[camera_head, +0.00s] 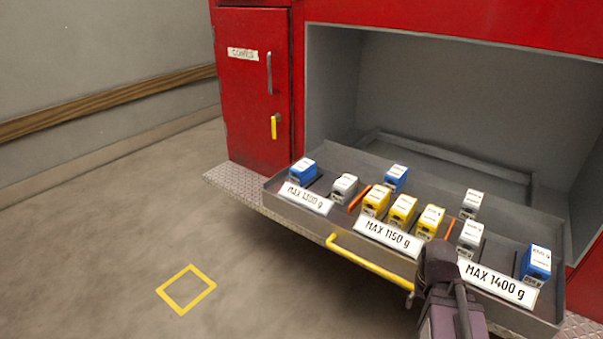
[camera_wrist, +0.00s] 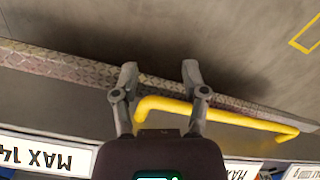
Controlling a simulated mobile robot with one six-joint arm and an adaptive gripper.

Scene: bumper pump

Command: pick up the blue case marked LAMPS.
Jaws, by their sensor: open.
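Three blue cases with white labels stand in the pulled-out grey drawer: one at the left end (camera_head: 302,169), one behind the yellow cases (camera_head: 396,178), and one at the right end (camera_head: 536,263). Their lettering is too small to read, so I cannot tell which is marked LAMPS. My gripper (camera_wrist: 159,70) is open and empty in the wrist view, its fingers at one end of the drawer's yellow handle (camera_wrist: 215,110). I cannot tell whether the handle lies between the fingers or below them. In the head view my arm hides the fingertips.
The drawer (camera_head: 282,205) has MAX 1300 g, MAX 1150 g and MAX 1400 g plates. Three yellow cases (camera_head: 403,210) and several grey cases (camera_head: 344,187) stand among orange and dark dividers. A red cabinet door (camera_head: 250,100) is shut at left. The floor holds a yellow square (camera_head: 186,290).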

